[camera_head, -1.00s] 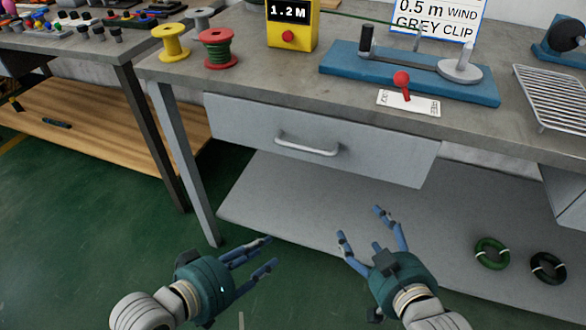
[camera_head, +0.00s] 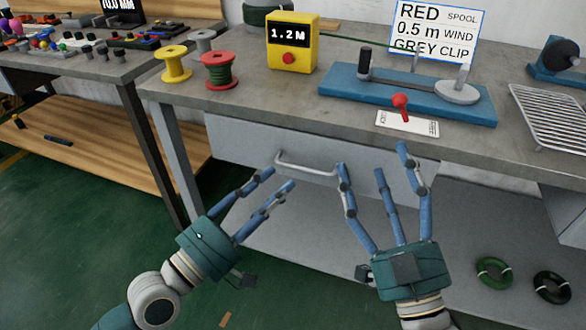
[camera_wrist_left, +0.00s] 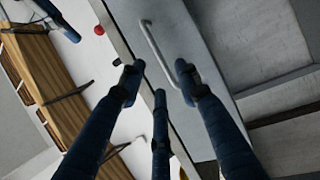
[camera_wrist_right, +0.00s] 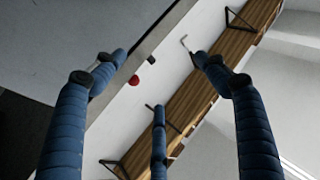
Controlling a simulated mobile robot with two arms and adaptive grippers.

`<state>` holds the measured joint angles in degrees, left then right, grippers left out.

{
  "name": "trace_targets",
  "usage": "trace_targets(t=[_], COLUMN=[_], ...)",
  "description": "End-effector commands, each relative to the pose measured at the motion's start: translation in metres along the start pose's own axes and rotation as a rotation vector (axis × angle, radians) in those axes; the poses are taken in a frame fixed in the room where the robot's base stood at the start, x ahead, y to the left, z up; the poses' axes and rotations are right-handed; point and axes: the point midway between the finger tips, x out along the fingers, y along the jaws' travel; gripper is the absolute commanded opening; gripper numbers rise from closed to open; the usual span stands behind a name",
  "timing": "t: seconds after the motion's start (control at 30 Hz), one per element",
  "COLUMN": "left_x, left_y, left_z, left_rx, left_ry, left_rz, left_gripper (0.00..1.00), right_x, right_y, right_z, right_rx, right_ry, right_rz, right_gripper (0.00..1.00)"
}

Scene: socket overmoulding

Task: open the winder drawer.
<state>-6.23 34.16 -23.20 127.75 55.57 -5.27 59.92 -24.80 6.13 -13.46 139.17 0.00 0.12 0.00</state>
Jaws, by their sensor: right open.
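The winder drawer (camera_head: 240,140) is a grey front under the bench top and looks shut. Its silver bar handle (camera_head: 300,166) runs across the front and also shows in the left wrist view (camera_wrist_left: 156,48). My left gripper (camera_head: 281,177) is open, its fingertips just left of and below the handle, apparently not touching it. My right gripper (camera_head: 372,158) is open and empty, raised in front of the drawer's right part. Its fingers hide part of the drawer front and the handle's right end.
On the bench stand a blue winder (camera_head: 400,98) with a red-knobbed lever (camera_head: 401,101), a yellow counter (camera_head: 292,45), several spools and a wire rack (camera_head: 550,115). A bench leg (camera_head: 183,155) is at the left. Green (camera_head: 494,272) and black (camera_head: 552,287) coils lie on the lower shelf.

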Motion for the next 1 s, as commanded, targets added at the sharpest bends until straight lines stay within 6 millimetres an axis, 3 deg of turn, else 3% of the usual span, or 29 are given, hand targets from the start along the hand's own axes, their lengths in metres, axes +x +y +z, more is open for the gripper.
trace_targets(t=[0.1, 0.3, 0.7, 0.73, 0.9, 1.0], left_x=[0.022, 0.047, 0.056, 0.056, 0.056, 0.056], left_y=[0.002, 0.000, 0.000, 0.000, 0.000, -0.001], left_z=[-0.001, 0.000, 0.001, 0.001, 0.000, 0.000], left_rx=[-0.001, 0.000, 0.002, 0.002, 0.002, 0.002], left_ry=[0.002, 0.000, -0.001, -0.001, -0.001, -0.001], left_rz=[0.005, 0.002, -0.001, -0.001, -0.002, -0.002], left_gripper=[0.33, 0.33, 0.33, 0.31, 0.00, 0.00], right_x=[0.000, 0.000, 0.000, 0.000, 0.000, 0.000], right_y=[0.001, 0.001, 0.000, 0.000, 0.000, 0.000], right_z=[0.004, 0.004, 0.003, 0.003, 0.003, 0.003], right_rx=[-0.001, -0.001, -0.001, -0.001, 0.000, 0.000], right_ry=[-0.019, -0.016, -0.010, -0.010, -0.010, -0.010], right_rz=[0.001, 0.001, 0.001, 0.000, 0.000, 0.000], right_gripper=[0.73, 0.73, 0.73, 0.73, 0.73, 0.73])
